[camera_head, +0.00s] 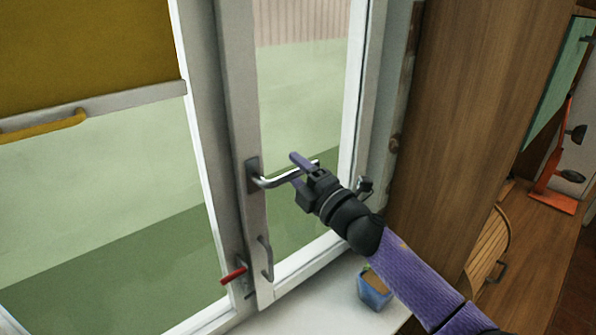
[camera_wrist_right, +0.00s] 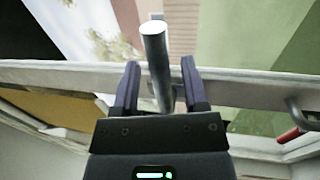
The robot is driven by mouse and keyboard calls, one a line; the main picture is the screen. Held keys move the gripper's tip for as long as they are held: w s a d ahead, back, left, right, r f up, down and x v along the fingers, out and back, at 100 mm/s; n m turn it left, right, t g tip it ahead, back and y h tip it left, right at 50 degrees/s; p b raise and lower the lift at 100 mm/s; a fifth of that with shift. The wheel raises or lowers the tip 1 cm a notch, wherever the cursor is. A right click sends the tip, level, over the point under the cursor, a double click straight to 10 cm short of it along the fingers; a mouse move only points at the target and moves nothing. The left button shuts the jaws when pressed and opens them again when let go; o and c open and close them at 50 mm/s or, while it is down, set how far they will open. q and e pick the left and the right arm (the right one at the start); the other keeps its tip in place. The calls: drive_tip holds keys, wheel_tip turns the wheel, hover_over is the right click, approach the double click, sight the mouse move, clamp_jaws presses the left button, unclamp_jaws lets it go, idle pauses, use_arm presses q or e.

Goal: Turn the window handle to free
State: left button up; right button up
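The silver window handle (camera_head: 276,181) is a lever on a dark plate on the grey-white window frame. In the head view it points right from its plate, roughly horizontal. My right gripper (camera_head: 300,172) is at the handle's free end. In the right wrist view the handle (camera_wrist_right: 155,55) runs between the two purple fingers of this gripper (camera_wrist_right: 161,85). The fingers stand apart, with a gap visible on both sides of the handle. Part of the handle's free end is hidden by the gripper in the head view. My left gripper is not in view.
A red-gripped lever (camera_head: 233,275) and a grey pull (camera_head: 266,258) sit lower on the frame. A blue pot (camera_head: 374,291) stands on the white sill below my right arm. A tall wooden panel (camera_head: 470,110) rises close on the right. A yellow bar (camera_head: 45,125) is at left.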

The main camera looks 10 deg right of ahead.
drive_tip(key=b+v, duration=0.1)
drive_tip(key=v, duration=0.9)
